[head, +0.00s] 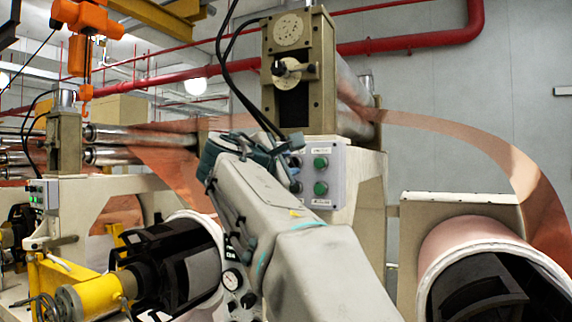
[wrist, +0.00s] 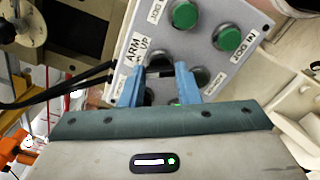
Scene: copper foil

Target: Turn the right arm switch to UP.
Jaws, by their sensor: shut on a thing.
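A grey control box (head: 318,172) with green buttons is on the front of the machine column in the head view. In the wrist view the box face (wrist: 205,58) fills the upper middle, tilted, with a label reading ARM and UP. The dark arm switch (wrist: 160,72) is beside that label, between the blue fingers of my gripper (wrist: 159,80). The gripper is shut on it. The lower part of the switch is hidden by the fingers, so I cannot tell its exact setting. In the head view my gripper (head: 284,158) is at the box's left edge.
Green buttons (wrist: 185,14) sit close above the fingers. Black cables (wrist: 65,92) run to the left of the gripper. Copper foil (head: 480,140) arcs down to a large roll (head: 465,240) at right. Another control box (head: 42,195) is at far left.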

